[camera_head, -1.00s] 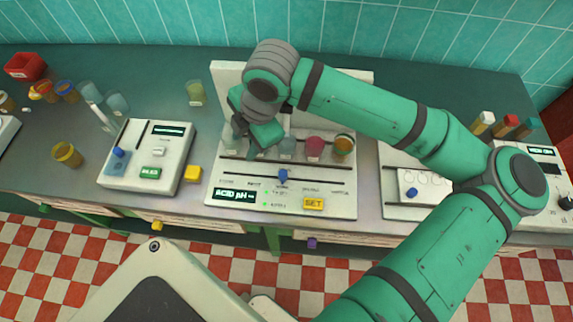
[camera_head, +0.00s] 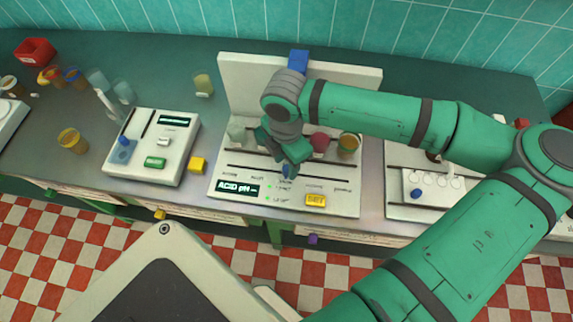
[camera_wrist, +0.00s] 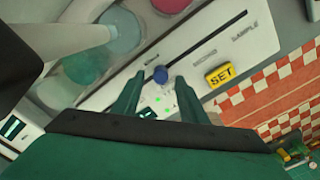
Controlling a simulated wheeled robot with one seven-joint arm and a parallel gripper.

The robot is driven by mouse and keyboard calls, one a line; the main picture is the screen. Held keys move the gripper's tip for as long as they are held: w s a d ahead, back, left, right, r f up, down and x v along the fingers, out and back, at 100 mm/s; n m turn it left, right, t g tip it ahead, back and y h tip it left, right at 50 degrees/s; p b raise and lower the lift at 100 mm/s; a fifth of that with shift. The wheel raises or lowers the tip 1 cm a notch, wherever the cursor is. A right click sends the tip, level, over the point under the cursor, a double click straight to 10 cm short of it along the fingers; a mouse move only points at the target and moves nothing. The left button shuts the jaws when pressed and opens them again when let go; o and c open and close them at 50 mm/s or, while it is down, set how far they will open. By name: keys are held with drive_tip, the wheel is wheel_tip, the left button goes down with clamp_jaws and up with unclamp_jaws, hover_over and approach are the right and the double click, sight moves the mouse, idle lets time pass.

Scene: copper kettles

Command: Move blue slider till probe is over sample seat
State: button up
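The blue slider (camera_head: 287,171) is a small round knob on a dark slot in the front panel of the white pH device (camera_head: 232,184). In the wrist view the blue slider (camera_wrist: 160,74) lies between the tips of my open gripper (camera_wrist: 159,78), with a visible gap on each side. In the head view my gripper (camera_head: 290,160) is low over the slot and partly hides the knob. The slot runs right towards a printed "SAMPLE" label (camera_wrist: 245,29). A pale tube (camera_wrist: 75,40), perhaps the probe, reaches over a teal cup (camera_wrist: 120,30). The sample seat is not clearly identifiable.
A pink cup (camera_head: 319,142) and an amber cup (camera_head: 348,143) stand behind the slot. A yellow SET button (camera_head: 315,200) is below it. A blue block (camera_head: 298,60) tops the back panel. Other devices stand left (camera_head: 150,147) and right (camera_head: 425,190).

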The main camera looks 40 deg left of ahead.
drive_tip(key=shift+w+f, duration=0.1)
drive_tip(key=shift+f, duration=1)
clamp_jaws()
drive_tip(key=shift+w+d, duration=0.1)
